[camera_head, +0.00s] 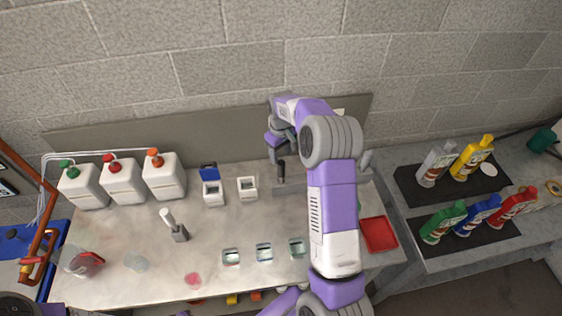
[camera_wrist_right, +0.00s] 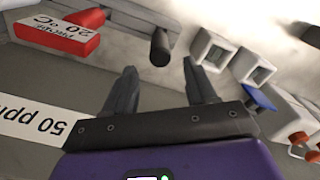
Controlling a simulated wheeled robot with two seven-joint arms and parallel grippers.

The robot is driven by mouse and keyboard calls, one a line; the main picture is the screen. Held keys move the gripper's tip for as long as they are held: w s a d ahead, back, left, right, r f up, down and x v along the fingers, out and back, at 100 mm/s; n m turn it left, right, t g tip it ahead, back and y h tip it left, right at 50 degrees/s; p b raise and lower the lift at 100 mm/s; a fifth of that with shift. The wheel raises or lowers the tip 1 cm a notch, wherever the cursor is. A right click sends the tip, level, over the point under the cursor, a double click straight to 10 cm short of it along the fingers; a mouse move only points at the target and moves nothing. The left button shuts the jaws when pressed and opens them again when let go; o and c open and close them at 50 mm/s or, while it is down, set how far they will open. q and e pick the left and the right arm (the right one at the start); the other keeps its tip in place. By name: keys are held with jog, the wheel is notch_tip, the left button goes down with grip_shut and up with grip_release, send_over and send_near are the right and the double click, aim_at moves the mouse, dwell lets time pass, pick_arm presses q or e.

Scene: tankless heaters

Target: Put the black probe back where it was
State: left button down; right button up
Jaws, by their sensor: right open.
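The black probe (camera_head: 281,171) stands upright near the back of the bench, at a grey block (camera_head: 285,188) partly hidden by my right arm. In the right wrist view the black probe (camera_wrist_right: 159,48) shows its rounded end just beyond and between the fingertips. My right gripper (camera_head: 279,148) is open and empty above it, and its two fingers (camera_wrist_right: 158,76) show apart in the wrist view. I cannot tell whether either finger touches the probe. My left gripper is not in view.
A white-handled tool (camera_head: 172,223) stands in a grey holder. Small containers (camera_head: 264,252) line the front. A red tray (camera_head: 379,235) lies right of my arm.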

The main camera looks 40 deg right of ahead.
notch_tip(320, 180, up, 6)
jog(key=shift+f, duration=0.1)
dwell(0.7)
